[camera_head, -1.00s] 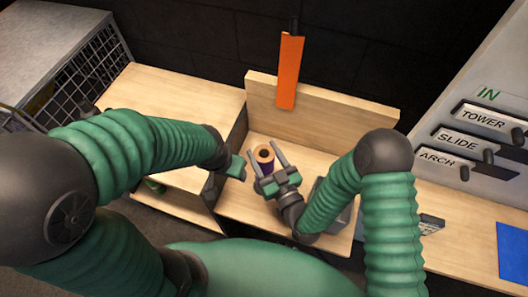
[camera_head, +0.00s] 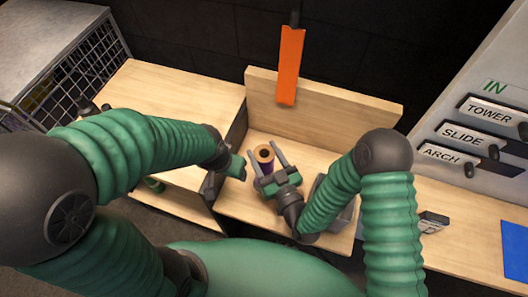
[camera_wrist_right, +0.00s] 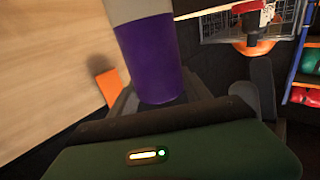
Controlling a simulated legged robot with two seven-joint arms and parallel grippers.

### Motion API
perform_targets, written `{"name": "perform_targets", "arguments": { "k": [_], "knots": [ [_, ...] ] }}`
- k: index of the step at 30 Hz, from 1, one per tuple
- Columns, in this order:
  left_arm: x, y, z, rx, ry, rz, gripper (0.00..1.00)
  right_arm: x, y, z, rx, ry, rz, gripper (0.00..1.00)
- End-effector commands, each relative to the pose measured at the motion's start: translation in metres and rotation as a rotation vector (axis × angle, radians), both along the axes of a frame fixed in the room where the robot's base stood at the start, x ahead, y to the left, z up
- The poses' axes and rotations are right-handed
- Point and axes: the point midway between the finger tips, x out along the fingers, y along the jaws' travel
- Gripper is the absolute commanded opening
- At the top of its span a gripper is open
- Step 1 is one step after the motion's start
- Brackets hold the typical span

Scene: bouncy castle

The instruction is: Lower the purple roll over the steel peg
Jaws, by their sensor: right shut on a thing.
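The purple roll (camera_head: 268,168) stands near the middle of the head view, with a tan ring-shaped top and a dark hole. My right gripper (camera_head: 268,156) is shut on it, one finger on each side. In the right wrist view the purple roll (camera_wrist_right: 151,60) rises just beyond the gripper's palm, with a pale grey section at the top edge of the picture. I cannot make out the steel peg in either view. My left gripper (camera_head: 228,175) hangs left of the roll, apart from it; its jaw opening is unclear.
A low wooden bench (camera_head: 240,205) lies under the roll, with a wooden backboard (camera_head: 335,108) behind. A grey bin (camera_head: 347,212) stands beside my right forearm. A panel with labelled levers (camera_head: 480,125) is at the right.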

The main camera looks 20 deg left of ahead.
Motion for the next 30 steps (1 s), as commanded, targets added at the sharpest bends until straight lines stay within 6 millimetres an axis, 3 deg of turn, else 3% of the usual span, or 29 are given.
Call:
{"name": "perform_targets", "arguments": {
  "k": [15, 27, 28, 30],
  "knots": [
    [0.0, 0.0, -0.017, 0.0, 0.0, 0.0, 0.59, 0.0, 0.0, -0.017, 0.002, -0.002, 0.0, 0.0],
    [0.0, 0.0, -0.017, 0.0, 0.0, 0.0, 0.59, 0.0, 0.0, -0.018, 0.002, -0.002, 0.0, 0.0],
    [0.0, 0.0, -0.017, 0.0, 0.0, 0.0, 0.59, 0.0, 0.0, -0.018, 0.002, -0.002, 0.0, 0.6],
    [0.0, 0.0, -0.017, 0.0, 0.0, 0.0, 0.59, 0.0, 0.0, -0.018, 0.002, -0.002, 0.0, 0.69]
  ]
}}
